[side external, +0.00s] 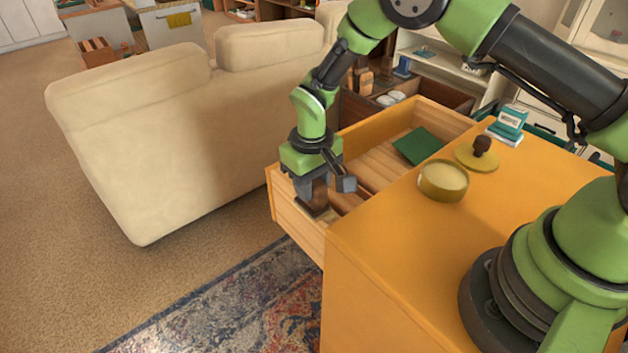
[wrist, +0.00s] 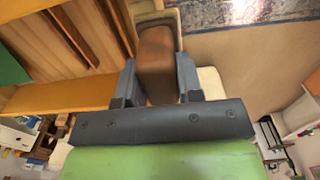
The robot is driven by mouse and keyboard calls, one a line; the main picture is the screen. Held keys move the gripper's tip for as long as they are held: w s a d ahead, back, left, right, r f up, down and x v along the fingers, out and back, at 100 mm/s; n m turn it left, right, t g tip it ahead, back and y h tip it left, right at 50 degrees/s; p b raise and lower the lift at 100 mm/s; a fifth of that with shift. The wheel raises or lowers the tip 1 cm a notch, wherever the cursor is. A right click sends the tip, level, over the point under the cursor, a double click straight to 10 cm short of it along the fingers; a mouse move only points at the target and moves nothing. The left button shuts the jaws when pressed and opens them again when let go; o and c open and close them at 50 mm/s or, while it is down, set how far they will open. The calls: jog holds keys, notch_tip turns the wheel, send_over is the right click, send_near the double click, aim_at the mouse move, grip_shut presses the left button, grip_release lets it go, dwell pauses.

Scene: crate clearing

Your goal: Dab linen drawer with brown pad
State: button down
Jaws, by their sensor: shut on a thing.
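The linen drawer (side external: 297,222) is a pale wooden drawer, pulled open from the orange cabinet in the side external view. Its inside shows in the wrist view (wrist: 97,65). My gripper (side external: 322,190) is at the drawer's outer end, pointing down. In the wrist view, my gripper (wrist: 158,82) is shut on the brown pad (wrist: 157,58), a brown block with a paler, greyish edge at its far end. The pad shows as a dark piece under the fingers in the side external view (side external: 313,208). Whether it touches the drawer is unclear.
A green flat item (side external: 418,146) lies in the drawer. On the orange cabinet top (side external: 385,250) stand a round yellow tin (side external: 443,181), a lid with a brown knob (side external: 477,157) and a teal-and-white box (side external: 509,122). A cream sofa (side external: 150,130) is close on the left; a patterned rug (side external: 250,305) lies below.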

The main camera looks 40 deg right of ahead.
jog(key=shift+r, duration=2.5)
jog(key=shift+d+r, duration=0.2)
jog(key=shift+r, duration=0.1)
jog(key=s+d+r, duration=0.8)
jog(key=s+r, duration=0.1)
jog(key=r, duration=0.1)
jog(key=shift+r, duration=0.3)
